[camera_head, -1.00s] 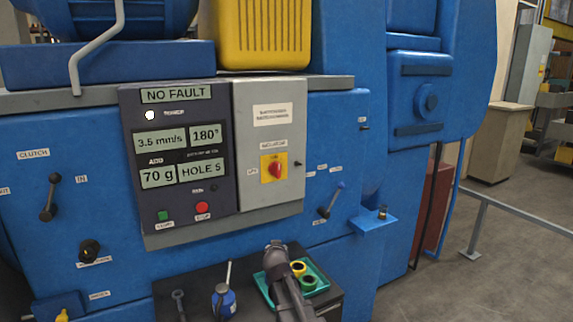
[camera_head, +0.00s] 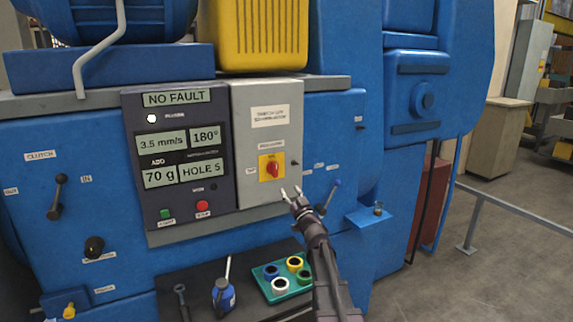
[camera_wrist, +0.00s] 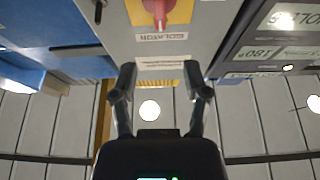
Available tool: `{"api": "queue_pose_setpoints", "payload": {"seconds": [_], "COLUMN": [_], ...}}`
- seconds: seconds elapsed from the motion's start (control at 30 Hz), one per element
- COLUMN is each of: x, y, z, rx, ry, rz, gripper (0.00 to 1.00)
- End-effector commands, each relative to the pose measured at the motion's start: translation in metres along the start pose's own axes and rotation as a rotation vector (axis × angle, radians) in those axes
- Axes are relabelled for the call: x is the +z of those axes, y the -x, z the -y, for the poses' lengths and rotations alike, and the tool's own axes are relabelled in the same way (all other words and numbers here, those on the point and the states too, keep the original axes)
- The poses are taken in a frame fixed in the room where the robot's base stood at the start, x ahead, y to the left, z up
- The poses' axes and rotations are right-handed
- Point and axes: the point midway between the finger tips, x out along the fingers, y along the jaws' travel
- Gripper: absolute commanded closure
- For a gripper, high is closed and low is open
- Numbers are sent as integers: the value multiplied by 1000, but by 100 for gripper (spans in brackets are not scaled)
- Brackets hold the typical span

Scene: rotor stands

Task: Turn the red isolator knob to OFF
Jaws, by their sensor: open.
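The red isolator knob (camera_head: 272,169) sits on a yellow plate (camera_head: 263,178) on the grey switch box (camera_head: 288,130), right of the dark display panel. Its handle looks roughly upright; the small labels beside it are too blurred to read surely. In the wrist view the knob (camera_wrist: 157,8) shows at the top edge, partly cut off, with the isolator label (camera_wrist: 162,37) next to it. My gripper (camera_head: 291,192) is open and empty, just below and right of the knob and apart from it. Its two fingers also show in the wrist view (camera_wrist: 160,80).
The dark display panel (camera_head: 178,192) reads NO FAULT and carries green and red buttons. A blue-tipped lever (camera_head: 331,193) stands close right of my gripper. A teal tray (camera_head: 284,291) with several coloured rings and a blue bottle (camera_head: 223,297) are on the shelf below.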

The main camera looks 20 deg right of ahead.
Motion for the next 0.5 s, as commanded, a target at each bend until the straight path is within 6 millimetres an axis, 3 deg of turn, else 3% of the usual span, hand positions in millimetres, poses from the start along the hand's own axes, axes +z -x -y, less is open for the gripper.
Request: {"api": "queue_pose_setpoints", "payload": {"seconds": [0.5], "x": [-3], "y": [0], "z": [-10], "rx": [2], "ry": [3], "rz": [-5], "gripper": [40]}}
